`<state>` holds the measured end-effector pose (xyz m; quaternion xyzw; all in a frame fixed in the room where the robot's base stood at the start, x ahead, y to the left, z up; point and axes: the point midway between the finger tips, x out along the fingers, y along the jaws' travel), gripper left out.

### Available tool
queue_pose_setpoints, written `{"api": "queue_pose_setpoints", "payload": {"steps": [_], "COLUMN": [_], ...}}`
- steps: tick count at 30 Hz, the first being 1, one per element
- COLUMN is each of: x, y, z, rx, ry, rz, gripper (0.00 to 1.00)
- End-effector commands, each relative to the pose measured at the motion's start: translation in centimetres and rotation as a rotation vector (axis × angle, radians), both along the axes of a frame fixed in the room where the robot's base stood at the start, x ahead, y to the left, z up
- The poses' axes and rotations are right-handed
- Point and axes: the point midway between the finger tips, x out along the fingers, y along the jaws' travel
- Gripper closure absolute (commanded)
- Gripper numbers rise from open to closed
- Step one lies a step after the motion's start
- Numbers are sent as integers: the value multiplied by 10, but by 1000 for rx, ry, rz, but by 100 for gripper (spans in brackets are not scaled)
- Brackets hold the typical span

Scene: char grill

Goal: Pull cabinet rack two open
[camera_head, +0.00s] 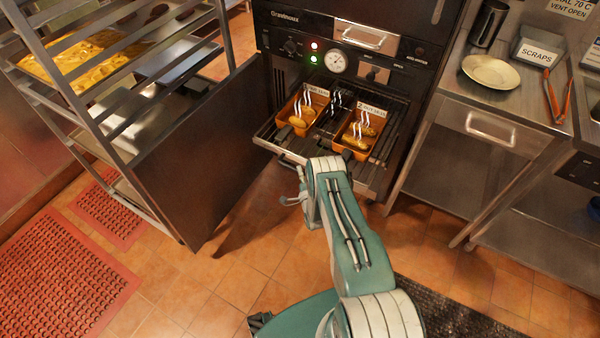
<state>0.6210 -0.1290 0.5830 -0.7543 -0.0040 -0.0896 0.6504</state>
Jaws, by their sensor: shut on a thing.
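A wire rack (262,136) sticks out of the dark cabinet oven, below its dial and lights. It carries two orange trays of steaming food, a left tray (283,121) and a right tray (375,141), with small labels behind them; the right label reads "2". My gripper (303,178) is at the rack's front edge, low and near its middle, shut on the rack's front. My pale wrist and green arm hide part of the grip and of the rack front, so the exact hold is hard to see.
The open cabinet door (205,150) stands left of the rack. A steel counter (510,110) with a plate (490,71) and red tongs (558,100) is at right. Tiled floor lies clear before the rack.

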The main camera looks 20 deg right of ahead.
Motion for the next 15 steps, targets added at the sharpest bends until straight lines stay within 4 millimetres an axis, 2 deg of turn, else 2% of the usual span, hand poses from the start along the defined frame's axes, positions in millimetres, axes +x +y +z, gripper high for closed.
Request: {"api": "queue_pose_setpoints", "payload": {"steps": [1, 2, 3, 4, 15], "x": [-5, -5, -5, -5, -3], "y": [0, 0, 0, 0, 0], "z": [-7, -7, -7, -7, -2], "rx": [3, 3, 3, 3, 1], "ry": [19, 19, 19, 19, 7], "rz": [-5, -5, -5, -4, -2], "gripper": [100, 69, 52, 43, 43]}}
